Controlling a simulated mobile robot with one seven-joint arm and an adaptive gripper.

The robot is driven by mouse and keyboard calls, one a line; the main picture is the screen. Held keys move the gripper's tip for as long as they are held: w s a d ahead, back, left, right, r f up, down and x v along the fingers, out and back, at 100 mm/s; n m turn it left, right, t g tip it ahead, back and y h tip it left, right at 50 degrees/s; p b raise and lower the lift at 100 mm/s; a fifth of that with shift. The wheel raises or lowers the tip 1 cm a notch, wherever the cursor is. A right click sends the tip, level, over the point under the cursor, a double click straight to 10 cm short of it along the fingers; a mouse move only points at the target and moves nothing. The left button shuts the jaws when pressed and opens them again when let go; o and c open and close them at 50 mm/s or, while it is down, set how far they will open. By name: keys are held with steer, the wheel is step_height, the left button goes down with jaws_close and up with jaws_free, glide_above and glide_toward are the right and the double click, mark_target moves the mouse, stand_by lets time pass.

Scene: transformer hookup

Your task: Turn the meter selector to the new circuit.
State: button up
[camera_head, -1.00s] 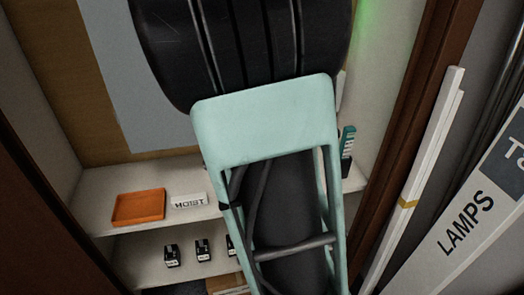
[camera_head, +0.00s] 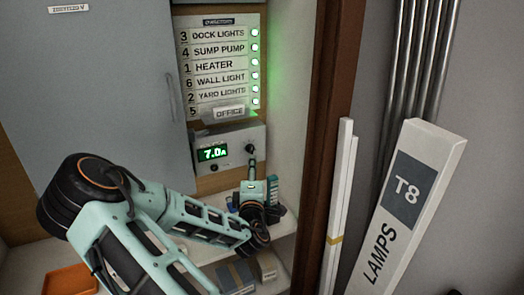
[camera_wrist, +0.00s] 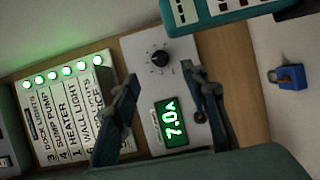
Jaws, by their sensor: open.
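The meter (camera_head: 230,140) is a grey box on the cabinet's back panel, with a green display (camera_head: 213,154) reading 7.0A. Its round black selector knob (camera_head: 250,148) is at the right of the box; the knob also shows in the wrist view (camera_wrist: 160,58) with a ring of marks too small to read. My gripper (camera_head: 252,164) is open in front of the meter, just below the knob in the head view. In the wrist view my fingers (camera_wrist: 160,78) stand on either side of the knob's line, apart from it. Contact is not visible.
A directory board (camera_head: 218,65) with lit green lamps hangs above the meter; an OFFICE label (camera_head: 229,112) is in its bottom row. A shelf with an orange tray (camera_head: 70,280) and a blue padlock (camera_wrist: 290,76) are nearby.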

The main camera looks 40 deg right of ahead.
mark_target(252, 151)
steer(key=shift+n+t, duration=0.3)
steer(key=x, duration=1)
steer(key=shift+w+d+f+p, duration=0.1)
steer(key=shift+w+p, duration=0.25)
steer(key=shift+w, duration=0.05)
jaws_close()
